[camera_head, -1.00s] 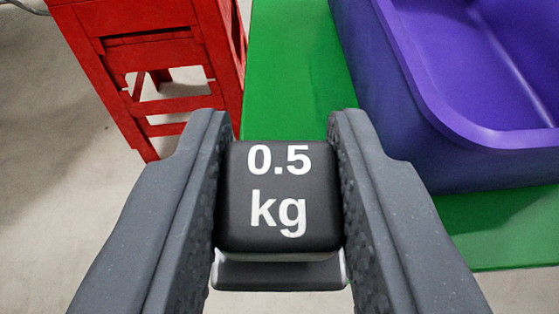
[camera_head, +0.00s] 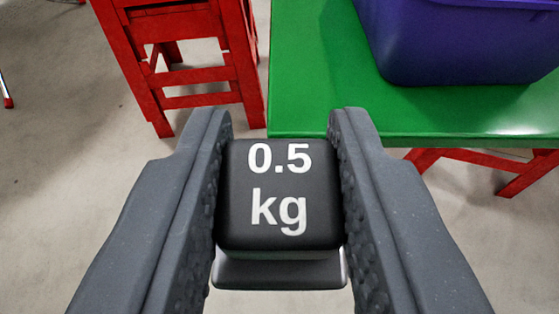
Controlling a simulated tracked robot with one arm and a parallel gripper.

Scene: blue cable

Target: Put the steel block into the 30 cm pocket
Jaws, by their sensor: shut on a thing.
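A dark block (camera_head: 280,235) with "0.5 kg" in white on its top sits between the two fingers of my gripper (camera_head: 280,190). The gripper is shut on it, with a finger pressed against each side. A lower, lighter-edged part of the block shows beneath its top. The block is held in front of the near edge of a green table, with grey floor behind and below it in the picture. No pocket marked 30 cm can be made out in this view.
The green table (camera_head: 310,70) fills the upper right. A purple bin (camera_head: 460,45) stands on it, cut off by the top edge. A red stool-like frame (camera_head: 200,85) stands left of the table. Red legs (camera_head: 490,165) show under the table. Grey floor (camera_head: 60,150) is open at left.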

